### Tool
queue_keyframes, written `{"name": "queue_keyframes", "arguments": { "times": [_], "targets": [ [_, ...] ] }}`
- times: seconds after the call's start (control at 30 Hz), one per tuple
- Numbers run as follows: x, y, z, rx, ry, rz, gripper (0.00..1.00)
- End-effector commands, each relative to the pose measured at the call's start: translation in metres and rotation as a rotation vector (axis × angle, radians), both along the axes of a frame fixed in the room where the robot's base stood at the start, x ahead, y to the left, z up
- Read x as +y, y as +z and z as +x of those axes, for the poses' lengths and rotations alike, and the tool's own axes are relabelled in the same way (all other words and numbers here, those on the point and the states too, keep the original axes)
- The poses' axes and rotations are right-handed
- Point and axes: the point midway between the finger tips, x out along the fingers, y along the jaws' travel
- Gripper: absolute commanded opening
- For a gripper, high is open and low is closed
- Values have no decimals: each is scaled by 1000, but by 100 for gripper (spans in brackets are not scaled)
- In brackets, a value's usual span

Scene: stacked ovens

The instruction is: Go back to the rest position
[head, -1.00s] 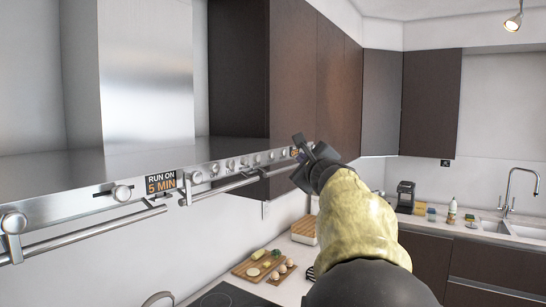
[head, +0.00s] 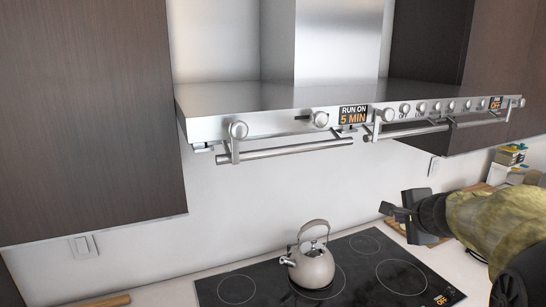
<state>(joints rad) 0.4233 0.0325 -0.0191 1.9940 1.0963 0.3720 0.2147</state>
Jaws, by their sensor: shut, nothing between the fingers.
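My gripper (head: 390,212) is dark and sits at the end of my arm at the lower right of the head view. It is shut with nothing in it. It hangs in the air in front of the wall, to the right of the kettle and clear of the range hood (head: 240,104) above it. The hood is steel, with knobs, a rail along its front and labels reading "RUN ON 5 MIN" and "OFF".
A grey kettle (head: 312,266) stands on the black hob (head: 375,290) below the hood. Dark cupboards (head: 85,120) flank the hood. A wooden board (head: 432,238) lies behind my gripper. Air between hood and hob is free.

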Motion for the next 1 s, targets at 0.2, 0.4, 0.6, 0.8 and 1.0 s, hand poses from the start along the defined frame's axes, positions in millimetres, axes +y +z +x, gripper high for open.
{"name": "queue_keyframes", "arguments": {
  "times": [0.2,0.4,0.6,0.8,1.0],
  "targets": [
    [74,-91,-45,264,368,-273,0],
    [121,-157,-105,451,746,-526,0],
    [148,-204,-169,578,1135,-763,0],
    [156,-220,-196,617,1310,-868,0],
    [156,-220,-197,617,1312,-870,0]
  ]
}}
